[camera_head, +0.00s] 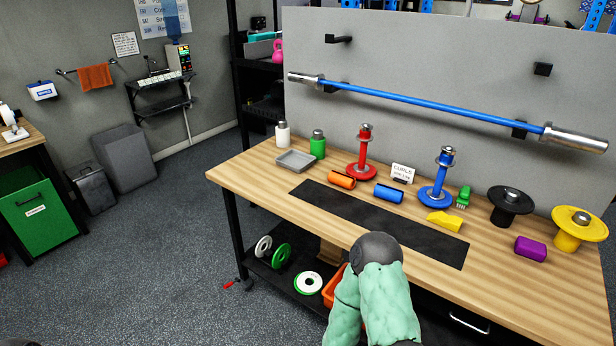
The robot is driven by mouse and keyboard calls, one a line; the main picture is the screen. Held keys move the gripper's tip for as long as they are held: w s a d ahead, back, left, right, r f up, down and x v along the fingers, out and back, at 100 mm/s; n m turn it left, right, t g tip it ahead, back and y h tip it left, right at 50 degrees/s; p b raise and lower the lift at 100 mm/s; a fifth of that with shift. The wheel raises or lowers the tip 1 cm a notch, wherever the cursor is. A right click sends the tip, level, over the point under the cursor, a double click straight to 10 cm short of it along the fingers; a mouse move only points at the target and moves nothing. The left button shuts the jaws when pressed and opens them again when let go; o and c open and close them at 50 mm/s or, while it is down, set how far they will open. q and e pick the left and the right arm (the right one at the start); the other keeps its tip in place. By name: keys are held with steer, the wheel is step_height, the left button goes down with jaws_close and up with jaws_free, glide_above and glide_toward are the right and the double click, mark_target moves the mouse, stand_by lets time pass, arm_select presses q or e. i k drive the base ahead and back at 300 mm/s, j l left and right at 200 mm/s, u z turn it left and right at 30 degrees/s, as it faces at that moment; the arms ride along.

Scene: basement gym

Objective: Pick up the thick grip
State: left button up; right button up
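The orange grip (341,180) lies at the left, near the red plate stand. The purple grip (530,247) lies at the right, between the black and yellow plate stands and the front edge. A mint-green arm of mine with a dark round joint reaches up at the bottom centre, over the bench's front edge. Neither gripper shows.
Plate stands in red (362,170), blue (438,195), black (508,205) and yellow (578,230) line the back. A grey tray (296,161) and two bottles stand left.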

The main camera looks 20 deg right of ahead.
mark_target(383, 191)
steer(key=i+j+u, duration=0.1)
steer(key=i+u, duration=0.45)
steer(key=i, duration=0.15)
steer(key=i+z, duration=0.2)
steer(key=z, duration=0.15)
steer(key=i+z, duration=0.15)
steer(key=z, duration=0.15)
steer(key=i+j+z, duration=0.15)
steer(key=z, duration=0.2)
